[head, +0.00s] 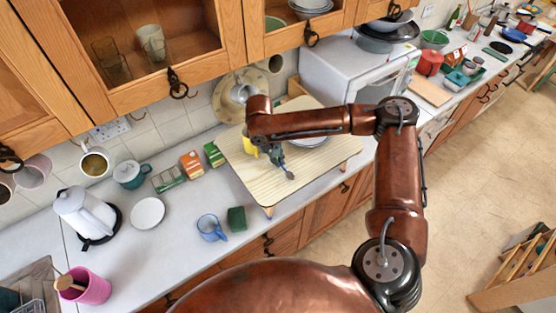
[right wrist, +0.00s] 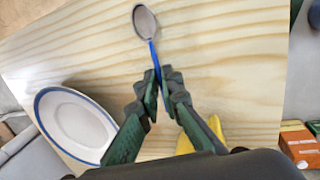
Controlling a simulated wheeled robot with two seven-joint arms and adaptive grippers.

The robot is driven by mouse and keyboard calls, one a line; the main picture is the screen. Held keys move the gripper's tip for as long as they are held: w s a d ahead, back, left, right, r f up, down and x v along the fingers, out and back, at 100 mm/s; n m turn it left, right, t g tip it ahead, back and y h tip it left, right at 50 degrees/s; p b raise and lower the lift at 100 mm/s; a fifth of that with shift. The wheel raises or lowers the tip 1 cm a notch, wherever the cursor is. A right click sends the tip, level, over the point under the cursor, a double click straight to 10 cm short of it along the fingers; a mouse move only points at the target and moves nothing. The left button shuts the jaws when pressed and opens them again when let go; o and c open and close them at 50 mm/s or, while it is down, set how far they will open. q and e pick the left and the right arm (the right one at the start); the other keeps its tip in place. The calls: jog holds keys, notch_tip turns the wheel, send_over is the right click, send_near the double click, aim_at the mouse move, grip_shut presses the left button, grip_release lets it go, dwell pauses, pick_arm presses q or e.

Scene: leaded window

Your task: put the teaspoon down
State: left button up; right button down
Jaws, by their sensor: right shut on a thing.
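My right gripper (head: 278,158) is over the pale wooden raised board (head: 245,178). In the right wrist view its fingers (right wrist: 160,90) are shut on the blue handle of the teaspoon (right wrist: 145,22). The spoon's metal bowl points away from the fingers, over bare wood. The end of the handle is hidden between the fingers. In the head view the teaspoon (head: 289,174) is small below the gripper. I cannot tell whether it touches the board. My left gripper is not in view.
A blue-rimmed white plate (right wrist: 75,122) lies on the board beside the gripper. A yellow thing (head: 249,146) is close by. A blue mug (head: 211,228) and a green block (head: 237,218) stand on the counter before the board. The board's front part is clear.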

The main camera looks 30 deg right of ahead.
jog(key=shift+f, duration=0.35)
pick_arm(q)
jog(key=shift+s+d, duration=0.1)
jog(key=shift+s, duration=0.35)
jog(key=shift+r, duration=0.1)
pick_arm(e)
jog(key=shift+f, duration=0.25)
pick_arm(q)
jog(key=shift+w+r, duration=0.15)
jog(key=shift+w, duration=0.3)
pick_arm(e)
jog(key=c, duration=2.1)
grip_release()
jog(key=shift+f, duration=0.1)
jog(key=shift+r, duration=0.45)
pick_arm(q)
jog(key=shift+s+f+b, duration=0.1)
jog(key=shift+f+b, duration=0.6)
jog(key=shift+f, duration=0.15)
pick_arm(e)
jog(key=v, duration=1.2)
